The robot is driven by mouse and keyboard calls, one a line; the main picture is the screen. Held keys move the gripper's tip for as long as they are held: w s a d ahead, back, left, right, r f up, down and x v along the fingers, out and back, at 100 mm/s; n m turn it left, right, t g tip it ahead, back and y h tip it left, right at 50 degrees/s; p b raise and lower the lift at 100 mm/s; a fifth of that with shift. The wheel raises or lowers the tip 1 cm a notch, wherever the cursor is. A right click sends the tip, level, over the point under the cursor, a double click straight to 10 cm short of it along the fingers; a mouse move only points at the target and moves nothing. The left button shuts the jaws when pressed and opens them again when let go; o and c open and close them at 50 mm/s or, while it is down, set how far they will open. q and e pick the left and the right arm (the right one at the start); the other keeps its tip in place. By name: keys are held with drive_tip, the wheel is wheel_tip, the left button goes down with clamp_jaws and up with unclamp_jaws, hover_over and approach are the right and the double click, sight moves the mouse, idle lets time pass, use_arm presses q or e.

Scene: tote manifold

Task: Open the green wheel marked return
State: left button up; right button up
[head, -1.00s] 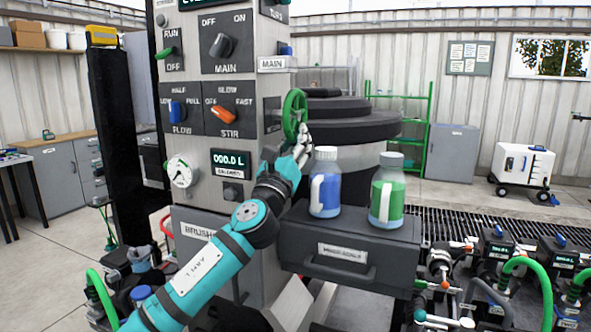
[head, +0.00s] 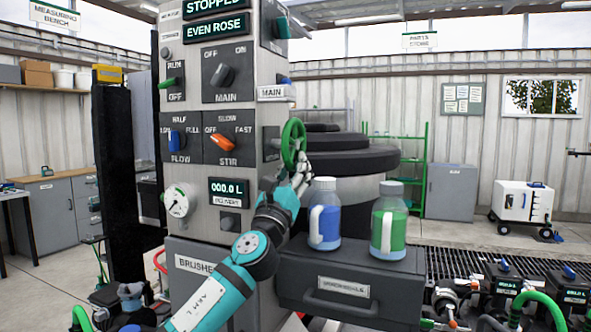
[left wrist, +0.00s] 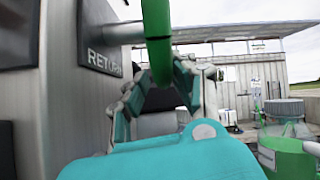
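The green wheel (head: 292,140) is mounted on the right side of the grey control column, facing right. In the left wrist view its green rim (left wrist: 157,38) comes down from the top, in front of a dark plate marked RETURN (left wrist: 103,58), whose last letters are partly covered. My left gripper (head: 301,168) is at the lower right of the wheel. In the left wrist view its fingers (left wrist: 160,78) lean in on both sides of the rim and appear shut on it. The exact contact is hard to see. My right gripper is not in view.
A blue bottle (head: 324,215) and a green bottle (head: 388,222) stand on a dark drawer box (head: 345,268) just below and right of my left gripper. A dark round tank (head: 345,160) is behind the wheel. Pipes and green hoses (head: 540,300) fill the lower right.

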use_arm(q)
drive_tip(key=shift+o, duration=0.3)
drive_tip(key=shift+s+d, duration=0.15)
drive_tip(key=shift+d, duration=0.15)
drive_tip(key=shift+s+a+f, duration=0.2)
drive_tip(key=shift+s+f, duration=0.1)
drive_tip(key=v, duration=1.1)
drive_tip(key=shift+s, duration=0.1)
